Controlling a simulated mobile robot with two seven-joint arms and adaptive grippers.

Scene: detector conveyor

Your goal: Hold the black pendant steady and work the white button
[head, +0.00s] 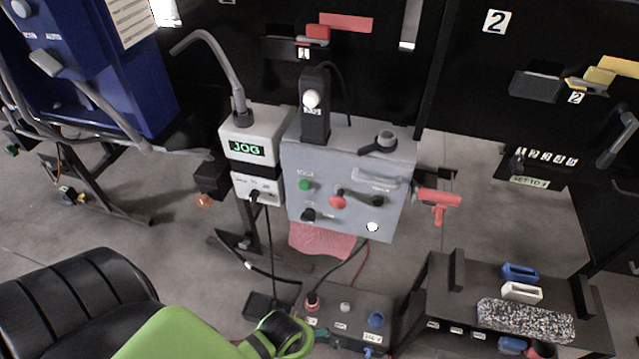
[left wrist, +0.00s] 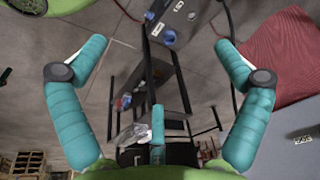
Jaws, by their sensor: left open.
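The black pendant (head: 315,127) stands upright in a holder on top of the grey control box, in the middle of the head view. The round white button (head: 311,99) is on its front face, near the top. A cable hangs behind it. My left gripper (left wrist: 160,45) is open and empty, its two teal fingers spread wide in the left wrist view. In the head view only my green left arm shows at the bottom, well below the pendant; its fingers are not seen there. The pendant cannot be made out in the left wrist view. My right gripper is not in view.
The grey control box (head: 345,160) carries several buttons and a lever. A JOG-display unit (head: 247,148) with a bent grey tube stands left of it. A red cloth (head: 318,241) hangs below. A low button box (head: 350,305) and black rack (head: 460,270) are lower right.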

